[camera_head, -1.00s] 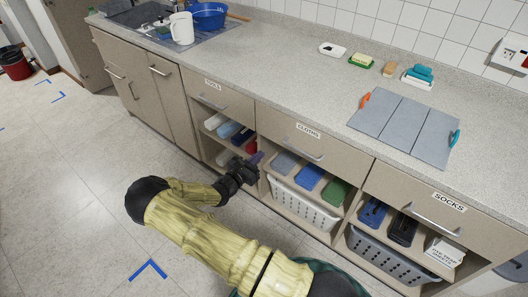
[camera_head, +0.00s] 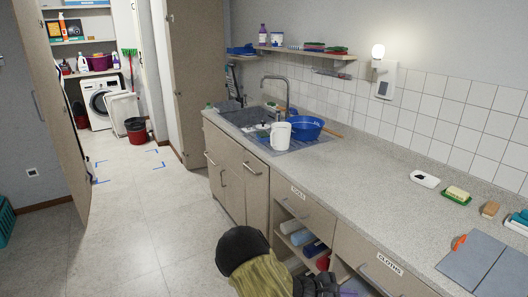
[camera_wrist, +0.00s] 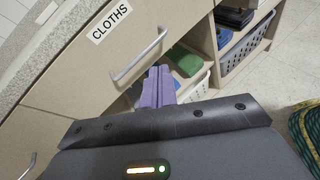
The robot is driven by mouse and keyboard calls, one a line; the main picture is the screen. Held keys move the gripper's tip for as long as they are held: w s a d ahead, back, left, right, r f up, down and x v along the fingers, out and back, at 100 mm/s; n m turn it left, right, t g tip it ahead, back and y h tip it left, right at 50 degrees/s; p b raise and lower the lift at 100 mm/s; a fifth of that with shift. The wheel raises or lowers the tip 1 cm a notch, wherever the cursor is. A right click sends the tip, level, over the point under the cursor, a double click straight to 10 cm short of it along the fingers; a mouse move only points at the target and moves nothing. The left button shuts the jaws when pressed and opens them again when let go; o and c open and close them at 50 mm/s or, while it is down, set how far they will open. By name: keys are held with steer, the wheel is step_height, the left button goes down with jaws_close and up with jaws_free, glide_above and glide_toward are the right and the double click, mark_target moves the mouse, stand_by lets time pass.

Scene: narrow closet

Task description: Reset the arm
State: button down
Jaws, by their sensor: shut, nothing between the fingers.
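My arm, with a black joint and a pale yellow link, shows at the bottom of the head view, in front of the cabinet. My gripper (camera_wrist: 157,88) shows in the wrist view as purple fingers close together with nothing between them. It points toward the open shelf below the drawer labelled CLOTHS (camera_wrist: 112,50). That drawer is shut, and its metal handle (camera_wrist: 140,58) lies just above and left of the fingers. I cannot tell whether the fingers touch anything. In the head view the fingers are mostly cut off at the bottom edge.
The drawer labelled TOOLS (camera_head: 305,208) is shut above a shelf with rolled cloths. A long counter (camera_head: 350,190) carries a white jug (camera_head: 281,135), a blue basin (camera_head: 306,128) and a grey folding board (camera_head: 475,262). Open floor (camera_head: 140,225) lies left, with a red bin (camera_head: 137,131) and washing machine (camera_head: 103,100) beyond.

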steer(key=s+a+r+m+y+p, duration=0.2)
steer(key=s+a+r+m+y, duration=0.1)
steer(key=r, duration=0.5)
steer(key=s+a+r+m+y+p, duration=0.3)
steer(key=s+r+m+y, duration=0.3)
steer(key=s+r+m, duration=0.2)
steer(key=s+a+r+m+y+p, duration=0.2)
steer(key=s+a+r+m+y, duration=0.2)
steer(key=r, duration=0.4)
steer(key=shift+s+a+m+t+y, duration=0.4)
steer(key=shift+s+m, duration=0.3)
steer(key=shift+s, duration=0.4)
steer(key=shift+a, duration=0.1)
